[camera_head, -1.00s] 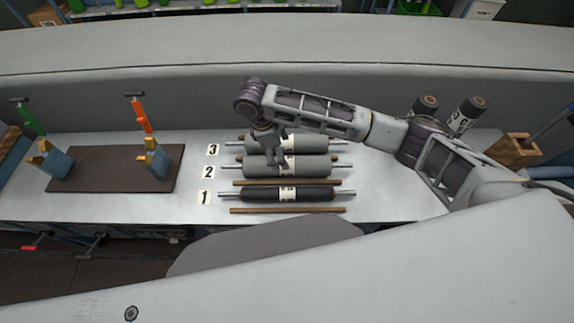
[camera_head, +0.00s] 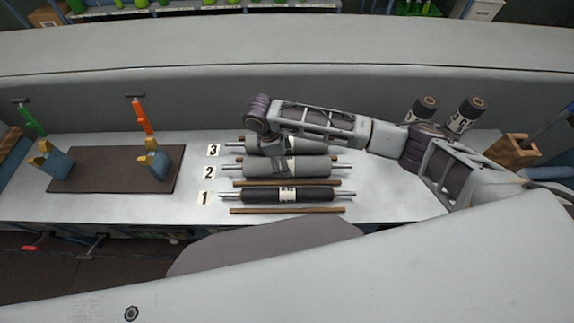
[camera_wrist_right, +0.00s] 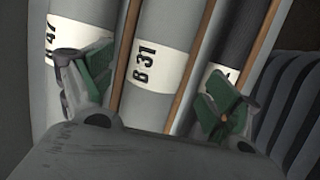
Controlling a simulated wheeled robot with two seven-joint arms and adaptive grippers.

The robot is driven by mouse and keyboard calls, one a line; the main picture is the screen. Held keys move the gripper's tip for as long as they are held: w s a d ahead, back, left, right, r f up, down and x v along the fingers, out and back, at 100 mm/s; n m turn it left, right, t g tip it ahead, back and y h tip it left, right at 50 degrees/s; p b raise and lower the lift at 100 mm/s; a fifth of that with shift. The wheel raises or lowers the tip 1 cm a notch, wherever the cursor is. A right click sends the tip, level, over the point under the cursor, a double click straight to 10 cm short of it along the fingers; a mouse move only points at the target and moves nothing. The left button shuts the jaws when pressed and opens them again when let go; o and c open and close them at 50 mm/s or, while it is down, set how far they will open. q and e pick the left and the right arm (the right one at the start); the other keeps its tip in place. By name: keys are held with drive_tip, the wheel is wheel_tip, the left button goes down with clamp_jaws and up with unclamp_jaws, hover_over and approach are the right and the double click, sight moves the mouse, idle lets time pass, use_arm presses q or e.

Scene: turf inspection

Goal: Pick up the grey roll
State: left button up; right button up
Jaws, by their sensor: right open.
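Two grey rolls lie on the bench: one beside the 2 card (camera_head: 315,167) and one behind it beside the 3 card (camera_head: 315,147). In the right wrist view the middle grey roll (camera_wrist_right: 160,25) has a white label reading B 31; the other grey roll (camera_wrist_right: 88,15) reads B 47. My right gripper (camera_head: 274,165) hangs over the middle roll. In the wrist view its open green-padded fingers (camera_wrist_right: 158,90) appear on either side of that roll, with nothing between them gripped. Whether they touch it I cannot tell. My left gripper is out of view.
A black roll (camera_head: 265,195) lies in front beside the 1 card. Wooden strips (camera_head: 290,211) lie between and before the rolls. Two dark rolls (camera_head: 425,107) stand upright at the back right. A brown mat (camera_head: 110,180) with two stands is at left.

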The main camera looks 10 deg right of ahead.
drive_tip(key=shift+x, duration=1.65)
drive_tip(key=shift+w, duration=0.15)
drive_tip(key=shift+w, duration=0.1)
drive_tip(key=c, duration=1.9)
drive_tip(key=shift+r, duration=0.2)
drive_tip(key=shift+a+r, duration=0.1)
drive_tip(key=shift+r, duration=4.8)
